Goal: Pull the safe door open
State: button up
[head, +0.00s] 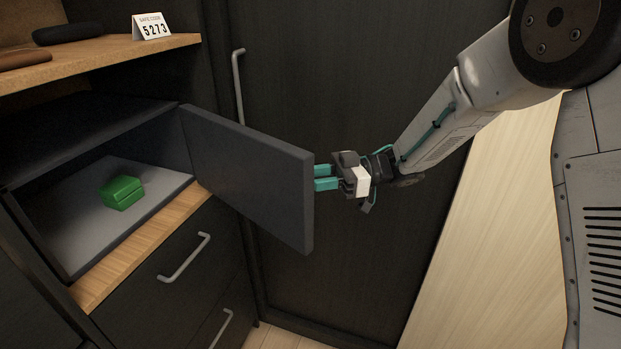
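The safe door (245,170) is a thick dark grey panel. It stands swung wide out from the right side of the safe (75,230), with its inner face towards me. The safe's inside is in plain view, and a green box-like item (122,192) lies on its grey floor. My gripper (321,177) is at the door's free edge, on the far side. Its two teal fingers show a small gap between them, but their tips are hidden behind the door edge. I cannot tell whether they touch or hold anything. No door handle is visible.
Below the safe are drawers with a metal handle (184,258). A tall dark panel (340,90) with a vertical handle (238,85) stands behind the door.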

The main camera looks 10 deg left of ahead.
jog(key=v, duration=0.8)
